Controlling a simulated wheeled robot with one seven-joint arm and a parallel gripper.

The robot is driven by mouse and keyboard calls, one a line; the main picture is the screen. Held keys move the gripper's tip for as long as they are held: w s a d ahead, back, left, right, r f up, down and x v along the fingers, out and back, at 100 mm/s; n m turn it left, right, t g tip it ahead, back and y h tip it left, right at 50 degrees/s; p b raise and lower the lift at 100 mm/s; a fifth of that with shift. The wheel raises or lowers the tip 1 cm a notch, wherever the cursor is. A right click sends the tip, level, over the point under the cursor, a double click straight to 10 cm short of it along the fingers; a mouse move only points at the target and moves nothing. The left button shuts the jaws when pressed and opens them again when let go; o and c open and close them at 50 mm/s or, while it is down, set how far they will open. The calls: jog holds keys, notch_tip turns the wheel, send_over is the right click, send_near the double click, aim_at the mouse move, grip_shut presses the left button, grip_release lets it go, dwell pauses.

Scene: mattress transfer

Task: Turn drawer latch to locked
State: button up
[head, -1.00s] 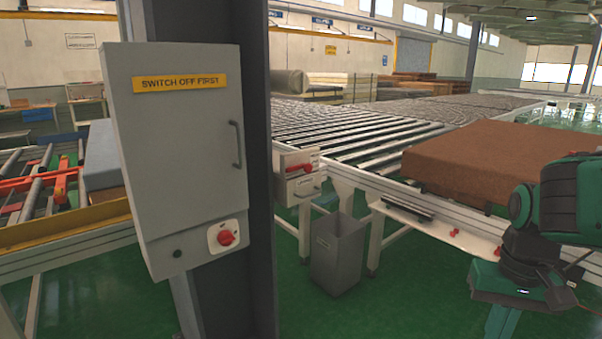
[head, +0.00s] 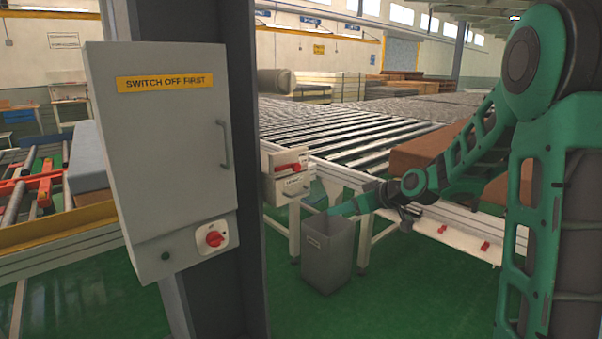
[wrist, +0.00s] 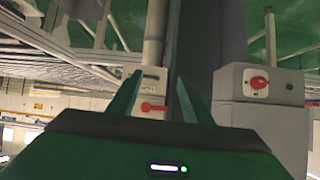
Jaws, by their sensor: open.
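A small white drawer unit (head: 280,190) is fixed at the near end of the roller conveyor. A red latch lever (head: 289,167) lies roughly level across its upper front, with a labelled drawer handle below it. In the wrist view, which looks upside down, the red latch lever (wrist: 153,107) shows between my fingers. My gripper (head: 332,212) reaches in from the right, below and to the right of the latch, over the bin. My gripper (wrist: 155,88) is open and empty, its two green fingers apart. I see no contact with the latch.
A grey cabinet (head: 165,170) marked "SWITCH OFF FIRST", with a red rotary switch (head: 214,239), stands at left on a dark column (head: 240,290). A grey bin (head: 327,255) stands on the floor below my gripper. A brown mattress (head: 412,157) lies on the conveyor behind my arm.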

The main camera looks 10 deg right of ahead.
aim_at(298, 167)
jog(key=w+a+r+t+y, duration=0.1)
jog(key=w+a+t, duration=0.1)
jog(key=w, duration=0.5)
jog(key=w+a+r+t+y, duration=0.1)
jog(key=w+a+r, duration=0.1)
jog(key=w, duration=0.5)
jog(key=w+a+r+t+y, duration=0.1)
jog(key=w+a+t, duration=0.1)
jog(key=w, duration=0.5)
jog(key=shift+a+r+n+t, duration=0.3)
jog(key=shift+a+r, duration=0.1)
jog(key=shift+a, duration=0.15)
jog(key=shift+c, duration=0.7)
